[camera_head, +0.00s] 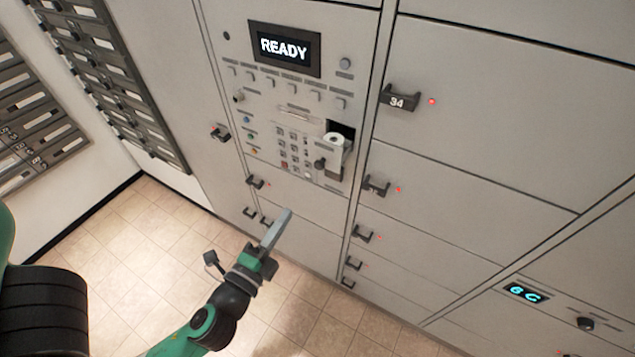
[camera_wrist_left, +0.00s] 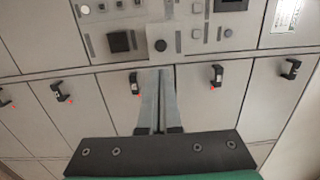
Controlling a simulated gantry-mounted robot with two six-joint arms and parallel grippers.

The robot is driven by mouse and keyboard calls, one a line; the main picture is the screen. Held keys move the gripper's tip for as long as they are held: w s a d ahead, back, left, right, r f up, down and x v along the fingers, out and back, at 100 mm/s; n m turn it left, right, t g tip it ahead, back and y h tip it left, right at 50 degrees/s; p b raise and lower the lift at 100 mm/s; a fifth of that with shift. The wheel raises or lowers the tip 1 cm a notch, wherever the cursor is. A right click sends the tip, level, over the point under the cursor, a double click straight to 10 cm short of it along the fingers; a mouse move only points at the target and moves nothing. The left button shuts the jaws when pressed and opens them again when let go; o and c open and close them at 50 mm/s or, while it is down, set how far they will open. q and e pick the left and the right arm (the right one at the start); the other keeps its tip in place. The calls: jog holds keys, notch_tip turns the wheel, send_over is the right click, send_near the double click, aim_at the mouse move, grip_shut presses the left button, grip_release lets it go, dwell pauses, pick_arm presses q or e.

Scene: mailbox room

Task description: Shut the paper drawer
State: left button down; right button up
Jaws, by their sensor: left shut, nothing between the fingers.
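The paper drawer (camera_head: 334,168) stands out from the grey machine panel in the head view, below a dark opening. A white paper roll (camera_head: 335,139) sits in it, and a dark knob is on its front. My left gripper (camera_head: 286,213) is shut and empty, below and left of the drawer and apart from it. In the left wrist view the closed fingers (camera_wrist_left: 160,72) point up toward the panel's lower part. A pale plate with a dark round knob shows beyond the fingertips there; I cannot tell for sure that it is the drawer. My right gripper is not in view.
A keypad (camera_head: 292,151) is just left of the drawer, with a READY screen (camera_head: 284,48) above. Locker doors with protruding handles, such as handle 34 (camera_head: 400,98), are on the right. Smaller handles (camera_head: 256,182) are below the panel. The tiled floor (camera_head: 150,225) is clear.

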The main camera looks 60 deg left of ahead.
aim_at(319, 168)
pick_arm(q)
jog(key=p+x, duration=0.4)
jog(key=x, duration=0.9)
jog(key=shift+w+r+p, duration=0.1)
jog(key=shift+p, duration=0.25)
jog(key=shift+w+a, duration=0.2)
jog(key=shift+w, duration=0.1)
